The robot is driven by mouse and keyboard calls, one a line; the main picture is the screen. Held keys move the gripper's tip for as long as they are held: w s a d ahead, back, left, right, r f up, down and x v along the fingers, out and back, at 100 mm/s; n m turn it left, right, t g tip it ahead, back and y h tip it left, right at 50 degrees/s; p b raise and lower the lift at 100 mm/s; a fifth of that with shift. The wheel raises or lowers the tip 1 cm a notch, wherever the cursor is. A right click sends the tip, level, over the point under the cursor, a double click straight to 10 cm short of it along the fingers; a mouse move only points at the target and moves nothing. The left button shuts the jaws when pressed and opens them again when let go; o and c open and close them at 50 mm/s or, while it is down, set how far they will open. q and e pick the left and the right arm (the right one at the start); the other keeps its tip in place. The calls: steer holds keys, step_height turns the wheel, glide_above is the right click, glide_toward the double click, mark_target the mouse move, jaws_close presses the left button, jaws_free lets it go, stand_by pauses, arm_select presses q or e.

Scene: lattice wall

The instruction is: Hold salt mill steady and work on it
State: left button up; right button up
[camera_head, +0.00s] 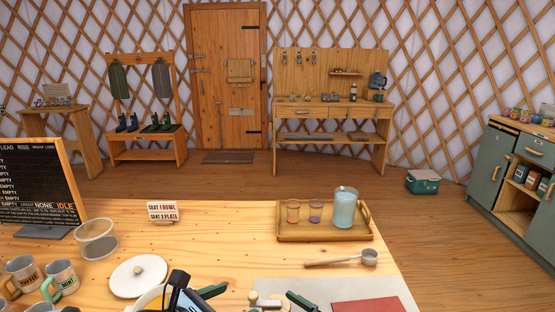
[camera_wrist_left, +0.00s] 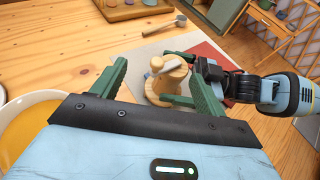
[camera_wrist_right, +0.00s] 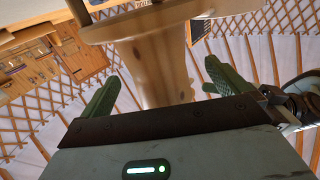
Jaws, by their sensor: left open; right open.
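The salt mill (camera_head: 265,303) is a light wooden mill with a crank knob, seen at the bottom edge of the head view. The left wrist view shows the mill (camera_wrist_left: 168,82) from above, beyond and between the fingers of my open left gripper (camera_wrist_left: 158,64). My right gripper reaches in from the right with a green finger on each side of the mill. In the right wrist view the mill's wooden body (camera_wrist_right: 158,62) stands between the open fingers of my right gripper (camera_wrist_right: 160,74). I cannot tell whether any finger touches it.
A scoop (camera_head: 345,260) and a wooden tray (camera_head: 325,236) with glasses lie behind. The table's middle is clear.

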arm_select(q)
step_height(320, 180, up, 5)
steer(key=shift+w+f+p, duration=0.1)
steer(key=shift+w+p, duration=0.05)
steer(key=shift+p, duration=0.8)
arm_select(e)
steer(key=v, duration=0.2)
steer(key=r+v, duration=0.1)
steer(key=v, duration=0.1)
steer(key=shift+d, duration=0.1)
steer(key=v, duration=1.2)
steer(key=shift+f, duration=0.1)
